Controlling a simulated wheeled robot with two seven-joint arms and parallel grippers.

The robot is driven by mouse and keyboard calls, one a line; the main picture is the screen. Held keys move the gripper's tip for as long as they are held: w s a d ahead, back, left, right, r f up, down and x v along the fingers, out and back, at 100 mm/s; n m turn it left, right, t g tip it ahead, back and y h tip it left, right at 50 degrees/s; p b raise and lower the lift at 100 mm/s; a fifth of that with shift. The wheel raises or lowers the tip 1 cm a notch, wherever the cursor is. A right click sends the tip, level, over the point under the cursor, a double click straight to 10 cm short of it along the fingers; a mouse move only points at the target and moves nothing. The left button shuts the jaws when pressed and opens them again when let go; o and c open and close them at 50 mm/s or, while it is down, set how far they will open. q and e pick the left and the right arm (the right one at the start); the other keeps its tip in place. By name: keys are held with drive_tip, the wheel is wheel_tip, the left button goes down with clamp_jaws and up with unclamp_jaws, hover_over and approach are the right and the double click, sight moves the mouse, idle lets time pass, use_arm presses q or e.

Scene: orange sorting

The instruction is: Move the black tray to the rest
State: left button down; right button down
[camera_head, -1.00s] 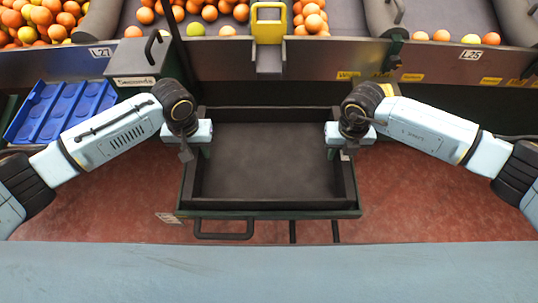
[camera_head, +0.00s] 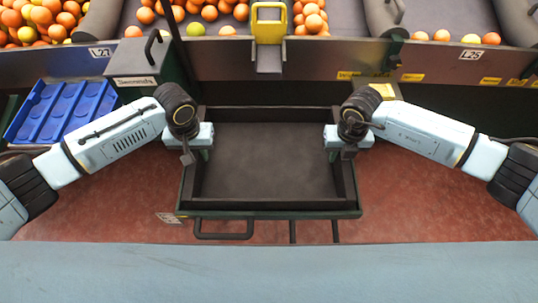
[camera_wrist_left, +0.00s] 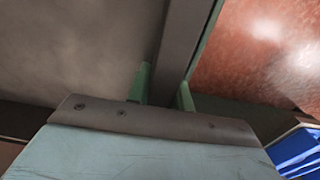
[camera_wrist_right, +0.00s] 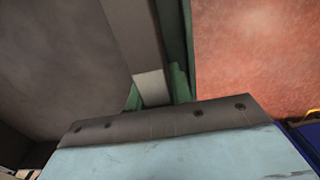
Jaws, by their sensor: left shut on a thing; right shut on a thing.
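The black tray (camera_head: 268,205) is empty and sits level in the middle of the head view, inside or on a dark green frame with a handle at its front. My left gripper (camera_head: 203,150) is at the tray's left wall. In the left wrist view its green fingers (camera_wrist_left: 162,88) stand on either side of the tray wall (camera_wrist_left: 184,45), shut on it. My right gripper (camera_head: 337,150) is at the right wall. In the right wrist view its fingers (camera_wrist_right: 156,92) straddle the tray wall (camera_wrist_right: 132,35), shut on it. The tray's underside is hidden.
A blue compartment tray (camera_head: 60,112) lies at the left beside a grey-green box (camera_head: 140,62) with a handle. Behind is a conveyor with oranges (camera_head: 210,12) and a yellow bracket (camera_head: 268,25). Red floor shows on both sides. A pale surface (camera_head: 270,275) crosses the front.

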use_arm(q)
drive_tip(key=shift+r, duration=0.2)
use_arm(e)
drive_tip(key=shift+r, duration=0.2)
